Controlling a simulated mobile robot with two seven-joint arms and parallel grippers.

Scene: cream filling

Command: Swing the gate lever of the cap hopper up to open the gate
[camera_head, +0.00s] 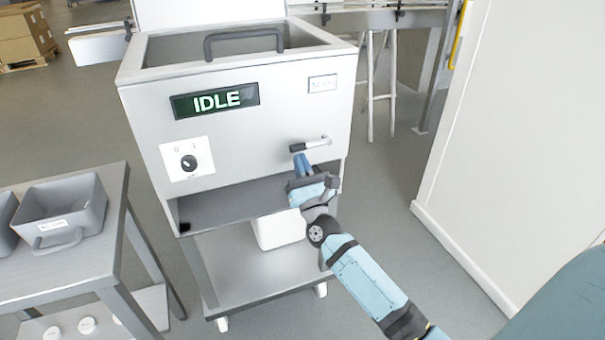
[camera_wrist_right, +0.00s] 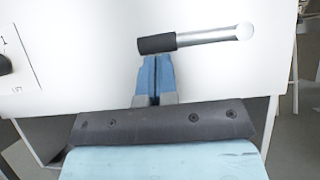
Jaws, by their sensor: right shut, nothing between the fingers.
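The cap hopper (camera_head: 262,128) is a white cabinet with an open top and a green-on-black IDLE display (camera_head: 215,101). Its gate lever (camera_head: 318,142) is a silver rod with a black grip, on the right of the front panel. It lies nearly level, with the grip at its left end; it also shows in the right wrist view (camera_wrist_right: 205,37). My right gripper (camera_head: 301,158) is shut and empty, its blue fingertips just below the black grip. In the right wrist view the fingertips (camera_wrist_right: 154,62) appear right at the grip's lower edge; I cannot tell whether they touch. My left gripper is not in view.
A rotary knob (camera_head: 188,163) is on the panel's left. Below the hopper's open bay, a white container (camera_head: 279,230) sits on a wheeled cart (camera_head: 235,272). A side table (camera_head: 75,262) with grey bins (camera_head: 62,208) stands left. A white wall (camera_head: 510,140) stands right.

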